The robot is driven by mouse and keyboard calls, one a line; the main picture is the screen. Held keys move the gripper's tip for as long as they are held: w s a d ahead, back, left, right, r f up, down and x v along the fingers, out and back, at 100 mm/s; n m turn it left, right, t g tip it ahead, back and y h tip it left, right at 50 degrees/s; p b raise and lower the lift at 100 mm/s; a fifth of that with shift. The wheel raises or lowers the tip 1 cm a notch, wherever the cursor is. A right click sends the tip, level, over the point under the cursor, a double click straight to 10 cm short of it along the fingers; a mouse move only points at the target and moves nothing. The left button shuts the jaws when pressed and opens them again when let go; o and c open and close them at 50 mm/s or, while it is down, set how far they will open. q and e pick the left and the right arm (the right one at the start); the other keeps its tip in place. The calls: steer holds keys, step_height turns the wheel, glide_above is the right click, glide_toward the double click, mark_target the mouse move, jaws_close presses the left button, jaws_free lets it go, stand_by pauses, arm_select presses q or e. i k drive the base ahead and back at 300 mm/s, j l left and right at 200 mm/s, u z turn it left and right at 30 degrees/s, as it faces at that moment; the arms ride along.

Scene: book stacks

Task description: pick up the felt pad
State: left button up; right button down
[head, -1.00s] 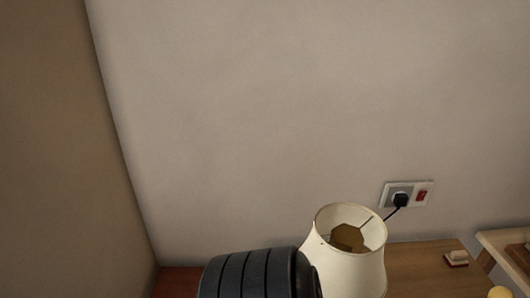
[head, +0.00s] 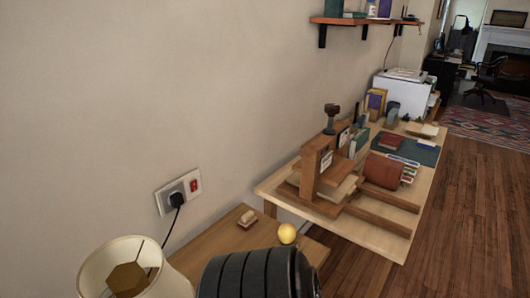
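A flat dark green pad (head: 421,150) lies on the long light-wood table (head: 384,242), toward its far half. It may be the felt pad, but from here I cannot tell its material. A dark red book and a brown leather item lie on or beside it and cover part of it. Neither of my grippers is in view. A black ribbed part of my own body shows at the bottom edge, far from the pad.
A lower wooden side table (head: 222,243) is near, with a cream lamp (head: 135,270), a small brush-like block (head: 247,219) and a yellow ball (head: 287,233). A wooden press (head: 319,170) stands on the long table. Wood floor (head: 462,225) at right is clear.

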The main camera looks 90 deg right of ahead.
mark_target(247, 221)
steer(key=z, duration=2.5)
steer(key=i+j, duration=0.05)
